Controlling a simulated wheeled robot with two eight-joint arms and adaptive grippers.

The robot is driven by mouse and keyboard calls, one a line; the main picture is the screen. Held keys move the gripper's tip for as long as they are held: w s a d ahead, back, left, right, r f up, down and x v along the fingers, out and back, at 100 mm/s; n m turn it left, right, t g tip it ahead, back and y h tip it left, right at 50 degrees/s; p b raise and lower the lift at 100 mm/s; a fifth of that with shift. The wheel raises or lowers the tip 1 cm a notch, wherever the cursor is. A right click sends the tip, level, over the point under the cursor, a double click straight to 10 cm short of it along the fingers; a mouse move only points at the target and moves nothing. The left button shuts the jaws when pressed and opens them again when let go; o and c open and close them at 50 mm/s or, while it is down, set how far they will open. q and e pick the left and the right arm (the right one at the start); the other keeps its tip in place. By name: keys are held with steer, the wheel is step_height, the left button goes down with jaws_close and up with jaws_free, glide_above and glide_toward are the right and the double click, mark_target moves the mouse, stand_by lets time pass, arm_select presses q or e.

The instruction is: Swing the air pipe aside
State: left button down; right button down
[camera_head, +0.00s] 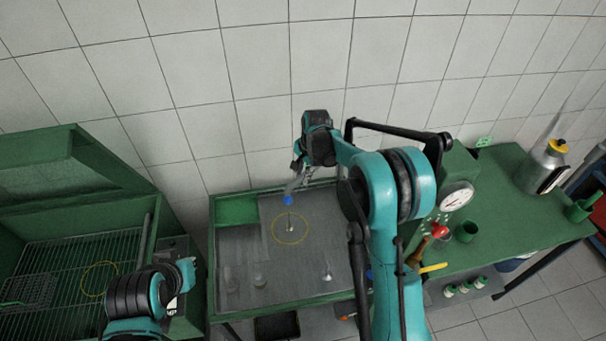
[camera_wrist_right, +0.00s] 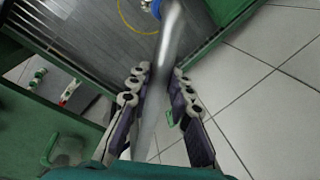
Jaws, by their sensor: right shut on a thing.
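The air pipe (camera_wrist_right: 168,45) is a smooth grey tube with a blue end. In the right wrist view it runs up between the fingers of my right gripper (camera_wrist_right: 152,90), which is shut on it. In the head view my right gripper (camera_head: 299,168) is above the far part of the grey tray, partly hidden by its own wrist. A short stretch of the pipe (camera_head: 293,187) and its blue end (camera_head: 287,200) show below it. My left gripper (camera_head: 182,282) is at the lower left by the green cabinet; its fingers are not clear enough to judge.
The grey tray (camera_head: 320,279) has a yellow ring (camera_head: 291,242) and several small upright parts. An open green cabinet with a wire rack (camera_head: 70,262) stands left. A green bench (camera_head: 515,215) with a gauge (camera_head: 456,196) and a metal bottle (camera_head: 541,168) stands right. A tiled wall rises behind.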

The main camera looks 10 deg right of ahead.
steer(key=shift+s+d, duration=0.1)
steer(key=s+d+n+b, duration=0.2)
steer(key=s+d+n, duration=0.2)
steer(key=d, duration=0.4)
steer(key=s+d+n+g+y+b, duration=0.1)
steer(key=s+d+n+b, duration=0.1)
steer(key=s+d+n, duration=0.3)
steer(key=shift+d+n, duration=0.3)
steer(key=shift+d, duration=1.2)
steer(key=shift+g, duration=0.3)
